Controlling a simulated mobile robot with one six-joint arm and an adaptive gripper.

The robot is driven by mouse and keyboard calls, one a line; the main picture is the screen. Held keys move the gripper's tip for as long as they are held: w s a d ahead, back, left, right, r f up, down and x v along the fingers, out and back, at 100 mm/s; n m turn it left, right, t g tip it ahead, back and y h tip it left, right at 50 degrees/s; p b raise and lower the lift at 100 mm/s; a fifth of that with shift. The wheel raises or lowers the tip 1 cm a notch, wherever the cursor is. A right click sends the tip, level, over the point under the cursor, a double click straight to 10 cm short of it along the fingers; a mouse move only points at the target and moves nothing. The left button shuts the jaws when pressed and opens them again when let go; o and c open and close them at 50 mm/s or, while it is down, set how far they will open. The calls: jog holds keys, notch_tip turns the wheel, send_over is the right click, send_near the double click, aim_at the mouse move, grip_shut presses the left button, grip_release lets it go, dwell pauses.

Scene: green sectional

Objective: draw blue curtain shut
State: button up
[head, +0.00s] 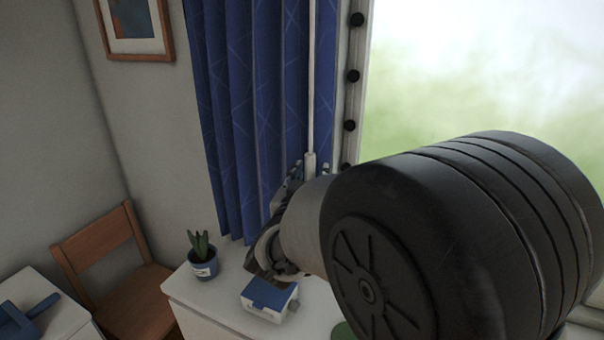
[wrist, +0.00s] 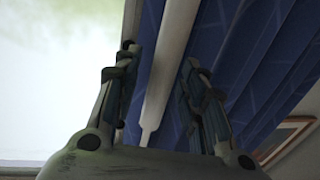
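The blue curtain (head: 235,110) hangs in folds, gathered to the left of the bright window (head: 480,75). A long white rod (head: 311,75) hangs down at the curtain's right part. In the wrist view, the blue curtain (wrist: 230,50) lies to the right and behind my gripper's right finger. My gripper (wrist: 158,62) is open, its two fingers apart. The white rod (wrist: 167,75) runs between the fingers, with a visible gap on each side. In the head view, my gripper is mostly hidden behind my arm, near the rod's lower end.
A white cabinet (head: 205,307) stands below the curtain, with a potted plant (head: 203,262) and a blue-and-white box (head: 269,299) on it. A wooden chair (head: 105,250) and another white surface (head: 60,318) stand left. My arm covers the window's lower part.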

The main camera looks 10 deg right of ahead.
grip_shut()
dwell(0.6)
